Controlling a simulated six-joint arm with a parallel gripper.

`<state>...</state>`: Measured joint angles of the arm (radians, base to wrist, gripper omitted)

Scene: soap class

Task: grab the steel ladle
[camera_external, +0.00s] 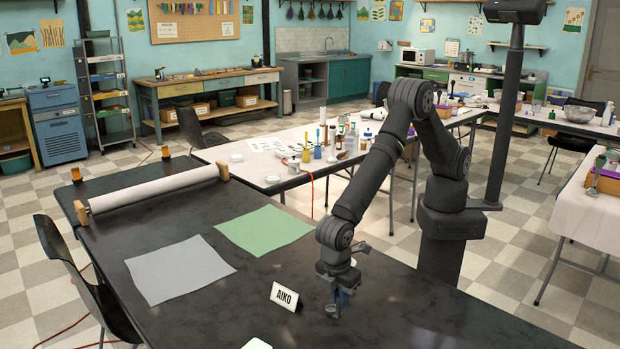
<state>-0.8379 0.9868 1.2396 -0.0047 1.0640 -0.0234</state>
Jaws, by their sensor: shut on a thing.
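My gripper (334,308) points down low over the black table, right of the white name card. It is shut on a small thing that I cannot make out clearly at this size. A small blue object (344,298) shows just behind the fingers, partly covered by them. I cannot make out a steel ladle for certain. My gripper and wrist may hide it.
The black table (150,230) holds a white card reading AIKO (285,297), a grey sheet (180,268), a green sheet (264,230) and a white paper roll (155,188). A pale table with bottles and jars (310,150) stands behind. The table's near right is clear.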

